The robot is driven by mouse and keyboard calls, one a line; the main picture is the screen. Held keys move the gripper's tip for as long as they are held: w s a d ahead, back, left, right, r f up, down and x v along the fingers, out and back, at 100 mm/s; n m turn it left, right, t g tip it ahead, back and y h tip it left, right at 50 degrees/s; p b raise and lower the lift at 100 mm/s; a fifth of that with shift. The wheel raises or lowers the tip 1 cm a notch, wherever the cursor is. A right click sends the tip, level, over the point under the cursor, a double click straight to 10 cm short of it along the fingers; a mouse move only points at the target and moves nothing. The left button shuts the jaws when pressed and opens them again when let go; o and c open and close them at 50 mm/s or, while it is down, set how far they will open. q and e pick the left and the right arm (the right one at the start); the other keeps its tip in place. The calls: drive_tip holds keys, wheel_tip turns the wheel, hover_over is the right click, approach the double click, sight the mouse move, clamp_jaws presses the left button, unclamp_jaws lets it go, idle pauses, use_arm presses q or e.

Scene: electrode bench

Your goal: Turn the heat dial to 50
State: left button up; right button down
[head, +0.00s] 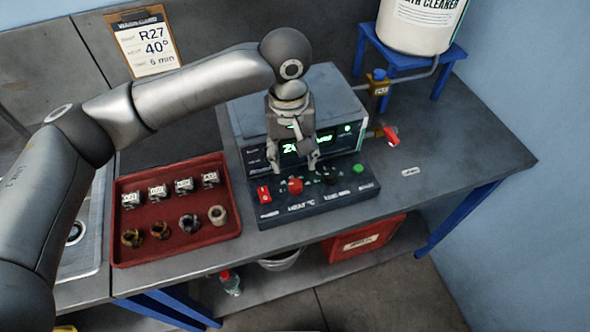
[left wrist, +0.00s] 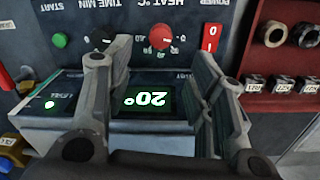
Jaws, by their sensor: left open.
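The red heat dial (head: 295,186) sits on the sloping dark front panel (head: 330,198) of the grey bench unit, above the label HEAT °C. In the left wrist view, turned upside down, the heat dial (left wrist: 162,36) shows between and beyond the fingers. The green display (left wrist: 150,98) reads 20° there; in the head view my gripper partly hides it. My left gripper (head: 294,162) is open and points down in front of the display, just behind the dial. Its fingers (left wrist: 160,62) look empty and apart from the dial.
The panel also has a red power switch (head: 264,194), a black time knob (head: 329,177) and a green start button (head: 358,168). A red tray (head: 175,215) with several blocks and rings stands left. A clipboard (head: 147,42) reads 40°. A red-handled tap (head: 390,135) is right.

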use_arm(q)
drive_tip(key=p, duration=0.1)
hover_over(295, 184)
drive_tip(key=f, duration=0.4)
drive_tip(key=shift+s+a+f, duration=0.1)
drive_tip(key=shift+s+f, duration=0.1)
drive_tip(key=shift+f, duration=0.1)
drive_tip(key=f, duration=0.2)
drive_tip(key=shift+w+f, duration=0.2)
drive_tip(key=shift+f, duration=0.15)
drive_tip(key=shift+f+p, duration=0.3)
drive_tip(key=shift+f, duration=0.6)
drive_tip(key=shift+c, duration=0.2)
drive_tip(key=c, duration=1)
use_arm(e)
drive_tip(key=s, duration=0.1)
drive_tip(key=s+r, duration=0.1)
drive_tip(key=s, duration=0.1)
drive_tip(key=shift+d+r, duration=0.25)
drive_tip(key=shift+r, duration=0.15)
